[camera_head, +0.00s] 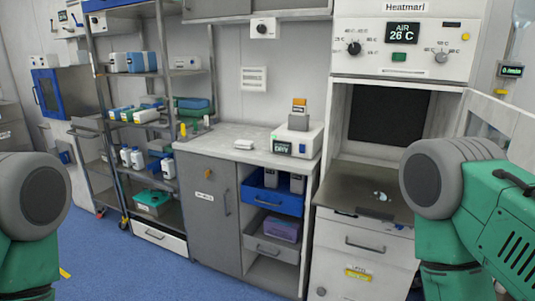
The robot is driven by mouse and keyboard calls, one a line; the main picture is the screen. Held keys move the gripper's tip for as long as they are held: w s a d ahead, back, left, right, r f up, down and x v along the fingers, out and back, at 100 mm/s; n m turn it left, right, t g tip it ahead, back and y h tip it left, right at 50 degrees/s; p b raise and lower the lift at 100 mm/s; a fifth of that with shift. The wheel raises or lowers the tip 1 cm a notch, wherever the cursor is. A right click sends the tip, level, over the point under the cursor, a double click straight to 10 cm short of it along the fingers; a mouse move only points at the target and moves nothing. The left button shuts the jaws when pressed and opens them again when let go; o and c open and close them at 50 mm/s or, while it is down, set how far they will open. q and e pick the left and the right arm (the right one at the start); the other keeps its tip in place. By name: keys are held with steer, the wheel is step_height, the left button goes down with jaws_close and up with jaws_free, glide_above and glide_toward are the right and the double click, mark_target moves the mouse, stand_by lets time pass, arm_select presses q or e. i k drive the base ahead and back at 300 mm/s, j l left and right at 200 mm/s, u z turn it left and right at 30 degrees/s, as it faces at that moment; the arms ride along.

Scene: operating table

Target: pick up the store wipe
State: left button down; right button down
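I cannot tell for certain which thing is the store wipe. A small white item (243,144) lies on the light countertop (225,133), left of a white device with a dark display. Another small pale item (380,196) lies on the grey work surface (345,189) below the open heating cabinet. Both are too small to identify. Only green and grey links of my arms show at the left and right edges. Neither gripper is in view.
The white device (299,141) stands at the counter's right end. Below it are a blue open drawer (272,207) with grey bottles and a purple box (282,230). A metal rack (95,75) with bottles and boxes stands left. Blue floor (120,275) is clear in front.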

mark_target(242, 145)
steer(key=i+j+u, duration=0.15)
steer(key=u, duration=0.25)
steer(key=i+u, duration=0.25)
steer(key=u, duration=0.2)
steer(key=i+z, duration=0.15)
steer(key=i, duration=0.3)
steer(key=i+j+z, duration=0.1)
steer(key=i, duration=0.4)
steer(key=i+j+z, duration=0.15)
steer(key=i, duration=0.3)
steer(key=i+j+z, duration=0.15)
steer(key=i, duration=0.3)
